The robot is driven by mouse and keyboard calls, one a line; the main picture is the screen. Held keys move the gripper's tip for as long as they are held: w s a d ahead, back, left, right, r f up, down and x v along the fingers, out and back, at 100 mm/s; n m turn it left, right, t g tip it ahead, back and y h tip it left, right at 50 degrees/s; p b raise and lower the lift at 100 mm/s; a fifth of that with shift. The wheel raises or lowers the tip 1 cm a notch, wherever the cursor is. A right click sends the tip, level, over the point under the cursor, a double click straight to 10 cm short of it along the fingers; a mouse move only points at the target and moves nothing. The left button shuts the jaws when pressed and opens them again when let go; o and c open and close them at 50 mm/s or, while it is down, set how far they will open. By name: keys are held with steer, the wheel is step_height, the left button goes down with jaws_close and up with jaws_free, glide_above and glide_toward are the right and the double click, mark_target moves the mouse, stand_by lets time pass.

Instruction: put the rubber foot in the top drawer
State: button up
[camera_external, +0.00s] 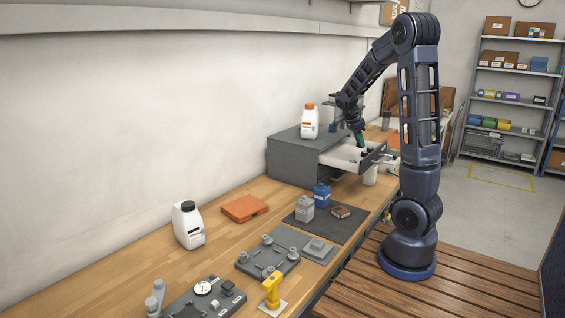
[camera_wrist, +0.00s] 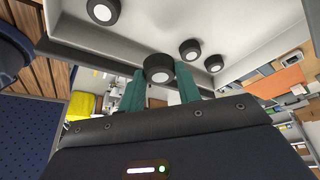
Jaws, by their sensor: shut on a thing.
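The grey drawer cabinet (camera_external: 290,160) stands on the bench, and its top drawer (camera_external: 338,158) is pulled out. My gripper (camera_external: 361,141) points down over the open drawer. In the wrist view my gripper (camera_wrist: 159,82) has its two teal fingers shut on a black round rubber foot (camera_wrist: 158,68) with a pale centre. Three similar feet, one of them at the top (camera_wrist: 103,11), show against the pale drawer interior (camera_wrist: 145,30). I cannot tell how far the held foot is from the drawer floor. The held foot is not distinguishable in the external view.
A white bottle with an orange cap (camera_external: 310,122) stands on the cabinet. An orange case (camera_external: 244,208) and a white jug (camera_external: 188,226) are further left.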

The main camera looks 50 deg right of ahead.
steer(key=shift+f, duration=3.4)
steer(key=shift+f, duration=0.1)
steer(key=o, duration=0.9)
steer(key=shift+o, duration=0.2)
steer(key=v, duration=1.1)
steer(key=s+a+r+n+t, duration=0.2)
steer(key=a+r+n+t, duration=0.15)
steer(key=a+n, duration=0.55)
steer(key=s+a+r+n+t+y, duration=0.1)
steer(key=s+a+n, duration=0.3)
steer(key=a+n, duration=0.2)
steer(key=s+a+r+n+t+y, duration=0.1)
steer(key=s+a+n, duration=0.3)
steer(key=a, duration=0.6)
steer(key=s+a+r+n+t+y, duration=0.1)
steer(key=s+a+n+t, duration=0.1)
steer(key=s+a+n, duration=0.3)
steer(key=a+n, duration=0.3)
steer(key=a, duration=0.1)
steer(key=shift+r, duration=0.2)
